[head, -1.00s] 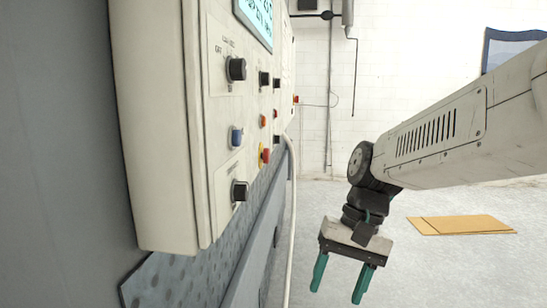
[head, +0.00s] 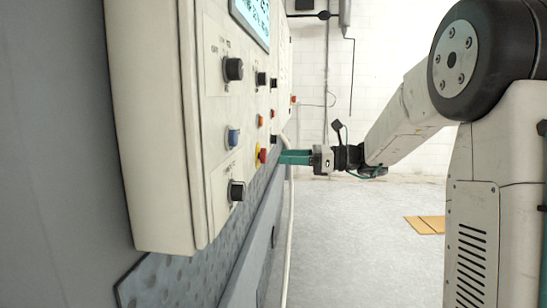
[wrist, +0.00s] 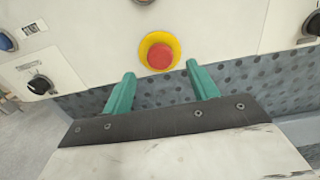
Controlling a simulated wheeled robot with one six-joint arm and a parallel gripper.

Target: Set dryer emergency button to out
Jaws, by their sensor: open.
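The emergency button is a red mushroom head on a yellow ring, low on the control panel. It shows in the head view (head: 263,156) and in the wrist view (wrist: 159,56). My gripper (head: 283,157) has green fingers pointing left toward the panel, close to the button's height. In the wrist view my gripper (wrist: 159,80) is open and empty, with the button just beyond and between the two fingertips. The fingers look apart from the button. I cannot tell whether the button is pressed in or out.
The cream control panel (head: 150,120) also carries black knobs (head: 236,191), a blue button (head: 233,137) and a screen (head: 252,18). A white pipe (head: 290,220) runs down beyond it. Cardboard (head: 425,225) lies on the open floor at right.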

